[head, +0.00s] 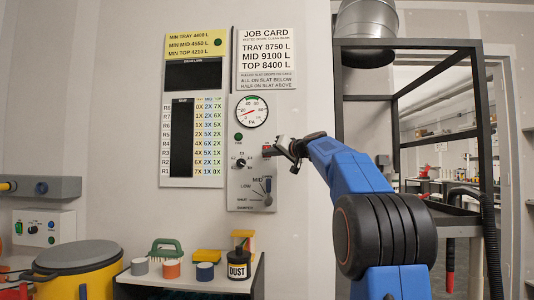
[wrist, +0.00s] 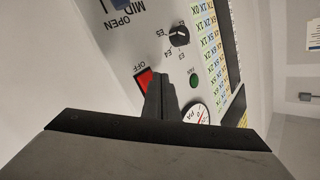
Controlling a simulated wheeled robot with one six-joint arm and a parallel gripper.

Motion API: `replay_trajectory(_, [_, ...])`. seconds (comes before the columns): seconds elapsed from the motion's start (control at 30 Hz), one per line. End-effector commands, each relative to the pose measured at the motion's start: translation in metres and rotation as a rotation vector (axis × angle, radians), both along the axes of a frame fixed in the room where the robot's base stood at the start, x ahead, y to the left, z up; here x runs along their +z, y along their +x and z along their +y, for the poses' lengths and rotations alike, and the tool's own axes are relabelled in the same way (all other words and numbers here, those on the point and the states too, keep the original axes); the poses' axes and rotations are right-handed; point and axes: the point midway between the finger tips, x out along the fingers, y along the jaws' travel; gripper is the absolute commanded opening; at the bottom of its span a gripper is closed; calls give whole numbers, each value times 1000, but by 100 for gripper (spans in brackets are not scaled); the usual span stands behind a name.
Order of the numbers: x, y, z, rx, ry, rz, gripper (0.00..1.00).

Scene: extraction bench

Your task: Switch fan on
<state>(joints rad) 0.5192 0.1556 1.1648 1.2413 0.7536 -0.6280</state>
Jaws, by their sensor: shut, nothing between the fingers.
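The fan's red switch (head: 267,151) is on the grey control panel (head: 236,200) on the wall. In the wrist view the red switch (wrist: 145,80) shows beside the word OFF, partly covered by my fingers. A green lamp (wrist: 194,82), labelled FAN, is to the right of the fingers; it also shows in the head view (head: 239,137). My gripper (head: 283,150) is shut and empty, its tips right at the switch. I cannot tell whether they touch it.
A round gauge (head: 252,111) is above the switch, a black knob (head: 240,164) lower left, and a damper slider (head: 267,186) below. A shelf (head: 190,287) with jars and a brush is underneath. A dark metal frame (head: 410,43) stands right of the panel.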

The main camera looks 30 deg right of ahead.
Motion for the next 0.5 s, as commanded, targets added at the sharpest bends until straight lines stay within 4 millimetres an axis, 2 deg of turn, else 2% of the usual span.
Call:
replay_trajectory(0.17, [0, -1, 1, 0, -1, 0, 0])
replay_trajectory(0.5, [-3, -23, 15, 0, -1, -1, 0])
